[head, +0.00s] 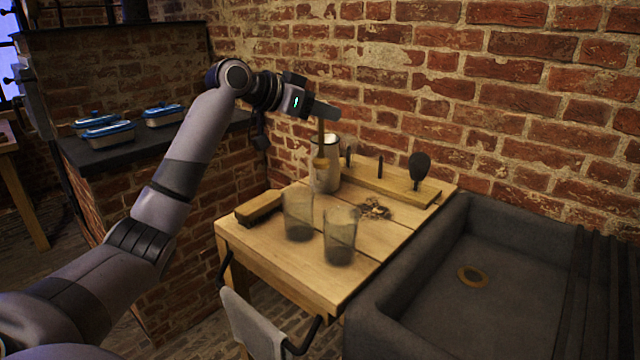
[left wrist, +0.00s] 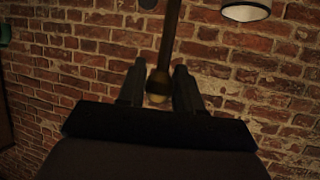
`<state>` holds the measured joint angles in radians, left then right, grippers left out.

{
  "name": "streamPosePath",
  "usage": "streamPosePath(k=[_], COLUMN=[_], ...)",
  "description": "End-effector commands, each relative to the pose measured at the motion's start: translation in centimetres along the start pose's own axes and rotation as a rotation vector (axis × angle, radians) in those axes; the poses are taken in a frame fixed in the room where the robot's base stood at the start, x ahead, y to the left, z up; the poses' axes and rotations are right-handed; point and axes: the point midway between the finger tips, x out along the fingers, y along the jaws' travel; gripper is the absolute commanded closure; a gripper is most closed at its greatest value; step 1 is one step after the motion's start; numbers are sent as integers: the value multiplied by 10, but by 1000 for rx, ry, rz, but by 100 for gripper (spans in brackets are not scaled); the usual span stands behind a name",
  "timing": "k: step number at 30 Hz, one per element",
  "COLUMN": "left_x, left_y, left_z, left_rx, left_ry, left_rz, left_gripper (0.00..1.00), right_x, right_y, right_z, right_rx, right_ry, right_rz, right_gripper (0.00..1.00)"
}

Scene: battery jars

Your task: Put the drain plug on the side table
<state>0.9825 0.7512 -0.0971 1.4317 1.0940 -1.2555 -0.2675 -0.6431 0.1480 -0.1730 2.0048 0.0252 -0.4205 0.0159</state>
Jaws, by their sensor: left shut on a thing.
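My left gripper (head: 330,112) is shut on a long brown rod with a thicker lower end, which I take to be the drain plug (head: 321,145). It hangs upright above the back of the wooden side table (head: 288,262). Its lower end overlaps a pale jar (head: 331,178) in the head view, and I cannot tell whether they touch. In the left wrist view the plug (left wrist: 168,45) runs between the fingers (left wrist: 158,88), its rounded end near them. My right gripper is not in view.
Two clear glass jars (head: 340,240) and a wooden brush (head: 258,207) stand on the table, with small debris (head: 375,209) behind. A wooden rack (head: 385,187) lines the back. A dark sink (head: 430,325) with a brass drain ring (head: 472,276) is at right. The front of the table is clear.

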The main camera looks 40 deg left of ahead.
Motion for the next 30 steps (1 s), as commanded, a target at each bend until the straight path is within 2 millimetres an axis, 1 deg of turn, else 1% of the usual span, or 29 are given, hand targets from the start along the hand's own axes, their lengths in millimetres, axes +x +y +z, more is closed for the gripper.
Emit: streamPosePath(k=[1,3,6,9,12,18,25,27,30], left_x=[5,12,21,28,33,37,50,51,51], left_y=[0,0,0,0,0,0,0,0,0], left_z=[14,30,51,69,79,90,120,124,123], left_rx=[-1,-1,-1,-1,0,1,-1,0,1], left_ry=[2,1,3,5,6,7,5,7,8], left_rz=[0,0,0,0,-1,-1,0,-2,-2], left_gripper=[100,100,100,100,100,100,100,100,100], right_x=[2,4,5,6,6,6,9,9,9], right_y=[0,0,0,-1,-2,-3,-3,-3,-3], right_z=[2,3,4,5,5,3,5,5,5], right_rx=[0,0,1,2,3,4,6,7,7], right_ry=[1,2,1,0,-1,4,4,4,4], right_rz=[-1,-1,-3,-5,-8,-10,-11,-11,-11], right_gripper=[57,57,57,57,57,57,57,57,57])
